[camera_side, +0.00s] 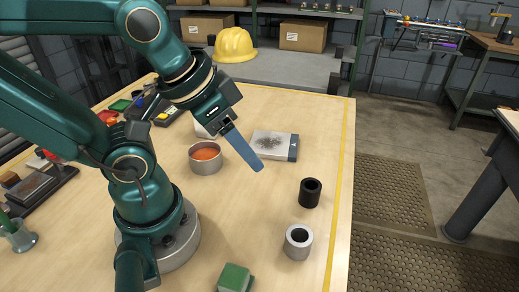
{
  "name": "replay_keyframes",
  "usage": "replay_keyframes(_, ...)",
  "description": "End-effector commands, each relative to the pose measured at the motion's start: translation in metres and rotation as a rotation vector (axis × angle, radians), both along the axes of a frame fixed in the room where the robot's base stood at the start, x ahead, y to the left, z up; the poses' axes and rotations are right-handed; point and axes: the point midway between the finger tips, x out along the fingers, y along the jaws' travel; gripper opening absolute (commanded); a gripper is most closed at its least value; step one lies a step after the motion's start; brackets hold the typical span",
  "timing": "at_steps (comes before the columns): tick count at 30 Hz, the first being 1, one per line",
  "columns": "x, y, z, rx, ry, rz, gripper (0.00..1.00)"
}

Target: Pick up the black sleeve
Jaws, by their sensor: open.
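The black sleeve (310,193) is a short dark hollow cylinder. It stands upright on the wooden table near its right edge, open end up. My gripper (257,165) hangs above the table, up and to the left of the sleeve, its blue fingers pointing down and to the right. The fingers overlap in this view, so the gap between them does not show. The gripper is open and apart from the sleeve, and nothing shows between its fingers.
A grey sleeve (298,242) stands just in front of the black one. A green block (235,279) lies at the front. A round tin with orange contents (205,158) and a pale box (275,146) lie near my gripper. The table's right edge has a yellow line (339,200).

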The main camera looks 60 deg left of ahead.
Motion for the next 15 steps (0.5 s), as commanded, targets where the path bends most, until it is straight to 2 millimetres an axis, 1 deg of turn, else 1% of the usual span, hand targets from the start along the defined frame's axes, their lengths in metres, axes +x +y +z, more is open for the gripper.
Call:
replay_keyframes(4,0.0000,0.0000,0.0000,0.000,0.000,0.000,0.50)
replay_keyframes(5,0.0000,0.0000,0.0000,0.000,0.000,0.000,0.58)
replay_keyframes(6,0.0000,0.0000,0.0000,0.000,0.000,0.000,0.73)
replay_keyframes(7,0.0000,0.0000,0.0000,0.000,0.000,0.000,0.84)
replay_keyframes(8,0.0000,0.0000,0.0000,0.000,0.000,0.000,0.90)
replay_keyframes(15,0.0000,0.0000,0.0000,0.000,0.000,0.000,0.90)
